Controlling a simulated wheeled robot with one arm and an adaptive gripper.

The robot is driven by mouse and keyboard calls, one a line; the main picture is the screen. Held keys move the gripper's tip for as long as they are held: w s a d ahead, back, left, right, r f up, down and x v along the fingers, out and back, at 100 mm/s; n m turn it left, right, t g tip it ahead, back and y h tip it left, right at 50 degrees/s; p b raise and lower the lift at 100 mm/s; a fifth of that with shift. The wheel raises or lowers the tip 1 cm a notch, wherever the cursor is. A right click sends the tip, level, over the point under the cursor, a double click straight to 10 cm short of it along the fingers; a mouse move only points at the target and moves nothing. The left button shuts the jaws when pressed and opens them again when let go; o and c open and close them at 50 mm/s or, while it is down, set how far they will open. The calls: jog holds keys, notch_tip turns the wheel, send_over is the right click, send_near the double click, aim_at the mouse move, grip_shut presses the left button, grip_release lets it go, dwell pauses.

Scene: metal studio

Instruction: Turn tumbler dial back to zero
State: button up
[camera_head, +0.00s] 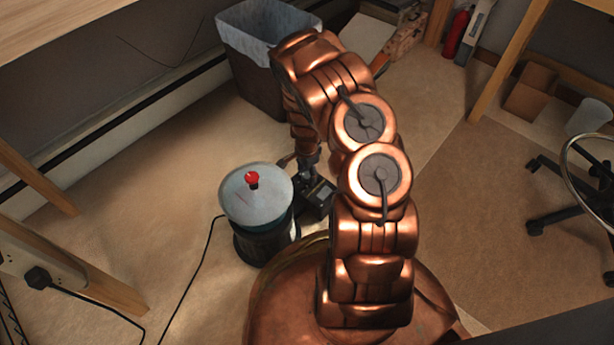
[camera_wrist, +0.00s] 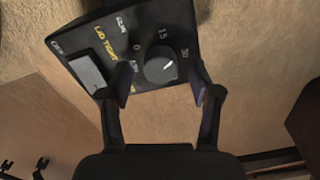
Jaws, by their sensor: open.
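The tumbler (camera_head: 255,205) is a round dark drum with a pale lid and a red knob on top, left of my arm. Its dark control box (camera_head: 320,196) sits against its right side. In the wrist view the box's panel (camera_wrist: 100,45) shows a round black dial (camera_wrist: 161,68) with a white pointer line. The line points right and slightly up, roughly toward the 30 mark; the 0 mark is at the dial's upper left. My gripper (camera_wrist: 159,85) is open, with one finger on either side of the dial. I cannot tell whether they touch it. In the head view my arm partly hides the box.
A lined waste bin (camera_head: 262,50) stands behind my arm. A black cord (camera_head: 196,268) runs across the floor left of the tumbler. A power strip (camera_head: 50,278) is at lower left. A wheeled chair (camera_head: 570,205) stands at right. The carpet between is clear.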

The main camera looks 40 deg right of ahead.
jog(key=shift+f, duration=0.6)
jog(key=shift+c, duration=0.3)
jog(key=c, duration=1.1)
jog(key=shift+r+p, duration=0.15)
jog(key=shift+p, duration=0.2)
